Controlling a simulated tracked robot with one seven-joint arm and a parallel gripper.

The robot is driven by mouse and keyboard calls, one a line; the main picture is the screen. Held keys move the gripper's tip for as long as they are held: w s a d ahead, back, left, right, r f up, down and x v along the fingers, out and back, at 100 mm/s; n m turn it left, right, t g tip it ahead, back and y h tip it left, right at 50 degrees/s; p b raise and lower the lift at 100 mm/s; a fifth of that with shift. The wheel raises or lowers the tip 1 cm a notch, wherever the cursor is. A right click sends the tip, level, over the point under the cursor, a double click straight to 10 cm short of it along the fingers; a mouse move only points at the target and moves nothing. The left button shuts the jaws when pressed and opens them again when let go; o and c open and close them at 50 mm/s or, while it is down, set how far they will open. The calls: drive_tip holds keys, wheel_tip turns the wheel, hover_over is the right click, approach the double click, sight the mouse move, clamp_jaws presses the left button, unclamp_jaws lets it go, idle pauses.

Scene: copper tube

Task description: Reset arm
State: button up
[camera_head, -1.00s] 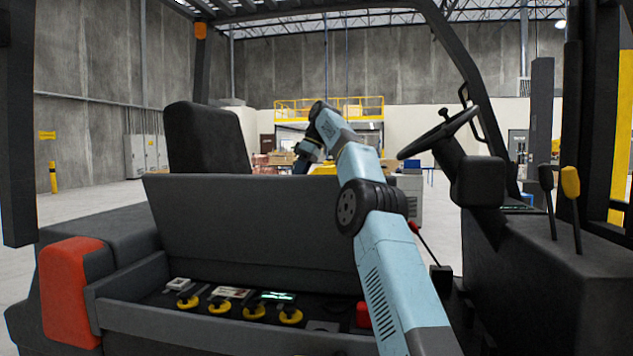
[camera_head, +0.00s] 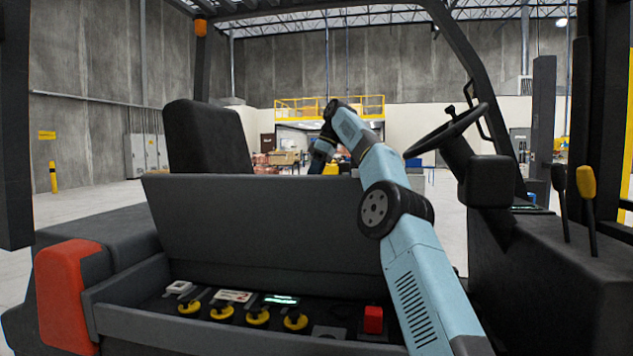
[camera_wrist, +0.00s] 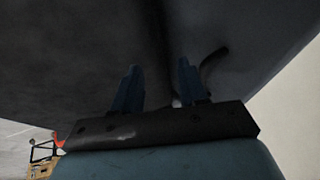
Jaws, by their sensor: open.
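My gripper (camera_wrist: 158,88) shows in the wrist view with its two dark blue fingers spread apart and nothing between them. A large dark surface fills most of that view beyond the fingers; I cannot tell which part it is. In the head view my light blue arm rises from the lower right in front of the forklift, and its far end bends down behind the top edge of the raised dark panel (camera_head: 255,225). The fingers are hidden there.
The open bay holds several yellow-capped parts (camera_head: 257,317) and a red block (camera_head: 373,319). A seat (camera_head: 207,138) stands at left. A steering wheel (camera_head: 447,130) and two levers (camera_head: 588,200) stand close to the right of my arm. Open floor lies at far left.

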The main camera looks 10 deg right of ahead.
drive_tip(key=s+d+r+m+t+h, duration=0.1)
drive_tip(key=s+r+m, duration=0.1)
drive_tip(key=s, duration=0.3)
drive_tip(key=s+d+r+m+t+h, duration=0.1)
drive_tip(key=s+d+r+m, duration=0.1)
drive_tip(key=s, duration=0.3)
drive_tip(key=s+d+r+m+t+h, duration=0.1)
drive_tip(key=s+r+m+h, duration=0.1)
drive_tip(key=s, duration=0.3)
drive_tip(key=shift+d+r+m, duration=0.25)
drive_tip(key=shift+r+m, duration=0.05)
drive_tip(key=shift+r, duration=0.2)
drive_tip(key=s+d+f+m+t+h, duration=0.15)
drive_tip(key=s+f, duration=0.25)
drive_tip(key=s, duration=0.8)
drive_tip(key=s+d+f+m+t, duration=0.1)
drive_tip(key=s+f+m, duration=0.3)
drive_tip(key=s, duration=0.8)
drive_tip(key=s+d+f+m, duration=0.1)
drive_tip(key=s+d+f, duration=0.1)
drive_tip(key=s+f, duration=1.4)
drive_tip(key=shift+d+t, duration=0.35)
